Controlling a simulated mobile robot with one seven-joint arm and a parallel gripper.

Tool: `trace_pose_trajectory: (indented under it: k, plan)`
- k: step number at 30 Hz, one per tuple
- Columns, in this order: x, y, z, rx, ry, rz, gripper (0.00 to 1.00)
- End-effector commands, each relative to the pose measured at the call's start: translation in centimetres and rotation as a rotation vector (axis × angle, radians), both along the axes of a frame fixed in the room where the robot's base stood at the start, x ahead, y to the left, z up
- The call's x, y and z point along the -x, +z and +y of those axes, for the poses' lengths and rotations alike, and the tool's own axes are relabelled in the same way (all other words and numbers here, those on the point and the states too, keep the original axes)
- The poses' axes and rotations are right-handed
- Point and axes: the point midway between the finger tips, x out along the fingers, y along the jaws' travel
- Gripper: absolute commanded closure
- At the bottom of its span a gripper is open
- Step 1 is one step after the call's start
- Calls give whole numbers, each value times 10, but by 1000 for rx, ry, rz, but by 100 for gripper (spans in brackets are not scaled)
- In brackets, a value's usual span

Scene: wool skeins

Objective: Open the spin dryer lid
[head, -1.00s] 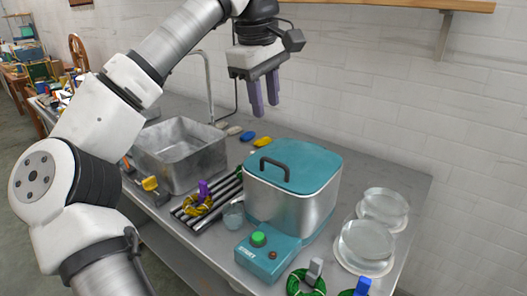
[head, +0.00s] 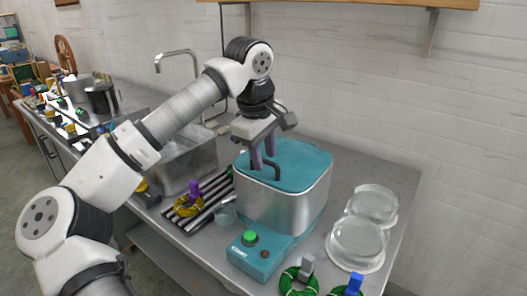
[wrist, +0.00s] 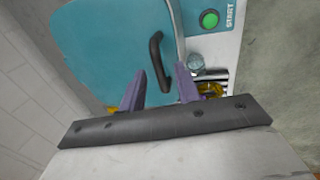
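The spin dryer (head: 285,205) is a silver box with a teal base and a teal lid (head: 305,162), which is shut. A dark bar handle (wrist: 157,62) stands on the lid; in the head view it shows at the lid's left side, partly behind my fingers. My gripper (head: 263,160) points down just above the lid at the handle. In the wrist view its two purple fingers (wrist: 160,86) are apart, with the handle's near end between or just beyond them. I cannot tell if they touch it. The green START button (head: 249,238) is on the front teal panel.
A metal sink (head: 180,165) and faucet stand to the left. A striped rack (head: 205,210) with a yellow skein and a glass cup are left of the dryer. Glass dishes (head: 358,240) stand at right, green skeins (head: 298,280) in front. A shelf hangs above.

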Motion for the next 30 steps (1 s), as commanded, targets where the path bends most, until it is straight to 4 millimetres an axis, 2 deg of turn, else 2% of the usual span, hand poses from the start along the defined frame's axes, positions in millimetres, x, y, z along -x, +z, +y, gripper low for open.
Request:
trace_pose_trajectory:
  k: [4,5,12,23,30]
  plan:
    - [0,0,0,0,0,0,68]
    - [0,0,0,0,0,0,70]
    - [0,0,0,0,0,0,100]
    - [0,2,0,0,0,0,100]
    - [-5,21,-4,0,0,-1,100]
